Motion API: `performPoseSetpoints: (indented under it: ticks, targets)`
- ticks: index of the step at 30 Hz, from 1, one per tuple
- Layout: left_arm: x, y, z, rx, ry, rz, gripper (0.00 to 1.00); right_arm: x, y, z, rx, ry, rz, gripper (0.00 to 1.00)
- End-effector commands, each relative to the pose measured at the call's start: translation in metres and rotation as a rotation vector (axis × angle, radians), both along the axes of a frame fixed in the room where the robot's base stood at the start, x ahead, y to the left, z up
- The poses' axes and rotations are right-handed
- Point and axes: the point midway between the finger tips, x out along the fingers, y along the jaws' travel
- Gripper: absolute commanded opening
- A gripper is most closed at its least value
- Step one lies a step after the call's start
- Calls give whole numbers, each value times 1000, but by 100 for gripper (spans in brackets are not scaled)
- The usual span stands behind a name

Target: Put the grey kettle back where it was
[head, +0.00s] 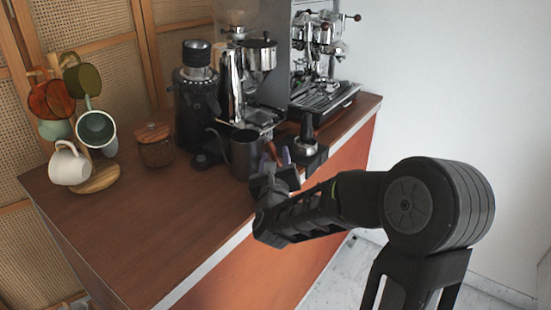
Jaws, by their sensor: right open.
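The grey kettle (242,156) stands upright on the wooden cart top near its front edge, in front of the grinders. Its thin spout points left and a brown handle shows on its right side. My right gripper (276,164) is open at the kettle's right side, close to the handle. I cannot tell whether the fingers touch the handle. The gripper and wrist hide part of the counter edge there. My left gripper is not in view.
A black tamping station (308,150) stands just right of the kettle, with the espresso machine (325,60) behind. A black grinder (196,105) stands behind left. A brown-lidded jar (155,146) and a mug tree (97,178) stand further left. The front left of the counter (165,222) is clear.

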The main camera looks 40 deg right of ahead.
Motion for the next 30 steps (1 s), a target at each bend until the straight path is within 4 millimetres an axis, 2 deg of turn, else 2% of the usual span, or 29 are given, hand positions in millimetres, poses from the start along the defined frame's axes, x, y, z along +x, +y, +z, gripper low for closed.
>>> performPoseSetpoints:
  ticks: [9,14,19,21,24,30]
  targets:
    - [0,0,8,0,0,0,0,-1,1,5,0,2,1,40]
    - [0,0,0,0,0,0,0,-19,15,2,0,-1,0,40]
    - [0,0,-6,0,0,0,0,-49,39,2,-1,-2,3,40]
    - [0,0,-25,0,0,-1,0,-59,47,-3,-2,-8,0,40]
    - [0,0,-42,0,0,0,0,-74,58,-5,-2,-7,1,40]
    - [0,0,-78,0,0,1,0,-84,65,-4,-3,-4,-10,40]
